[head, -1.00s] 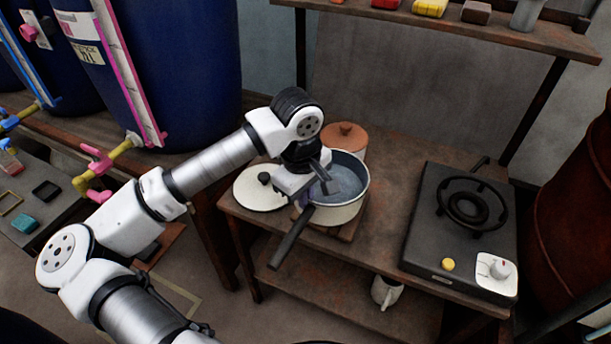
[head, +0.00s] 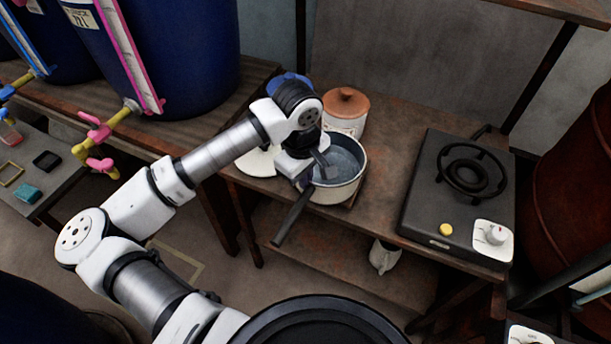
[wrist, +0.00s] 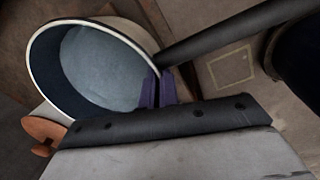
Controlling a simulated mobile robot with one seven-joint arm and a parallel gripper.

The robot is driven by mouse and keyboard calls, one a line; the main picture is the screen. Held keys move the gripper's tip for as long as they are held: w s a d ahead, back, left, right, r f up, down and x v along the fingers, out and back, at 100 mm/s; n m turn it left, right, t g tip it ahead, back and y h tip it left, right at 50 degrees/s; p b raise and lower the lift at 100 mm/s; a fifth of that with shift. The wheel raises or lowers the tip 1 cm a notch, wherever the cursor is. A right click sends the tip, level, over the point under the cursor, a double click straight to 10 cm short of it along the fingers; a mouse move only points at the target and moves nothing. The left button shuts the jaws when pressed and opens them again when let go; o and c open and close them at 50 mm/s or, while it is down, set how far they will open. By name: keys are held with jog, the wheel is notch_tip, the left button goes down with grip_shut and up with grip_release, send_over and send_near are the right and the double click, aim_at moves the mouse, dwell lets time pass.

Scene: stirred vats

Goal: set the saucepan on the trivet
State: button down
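The saucepan (head: 349,191) is pale outside with a dark rim, a grey-blue inside and a long black handle. It is upright over the left part of the wooden table. My gripper (wrist: 158,90) has purple fingers close together at the pan's rim beside the handle root, and appears shut on the saucepan. It also shows at the pan's left side in the head view (head: 318,178). The trivet is mostly hidden under the pan; a brown wooden strip (wrist: 155,18) beside the pan in the wrist view may be part of it. I cannot tell whether pan and trivet touch.
A terracotta-lidded crock (head: 346,106) stands close behind the pan. A white lid (head: 259,161) lies at the left, partly behind my arm. A black burner (head: 455,205) stands at the right, with clear table between. A mug (head: 383,257) is on the lower shelf.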

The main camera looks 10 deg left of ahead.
jog(key=c, duration=1.7)
grip_release()
jog(key=shift+r, duration=0.15)
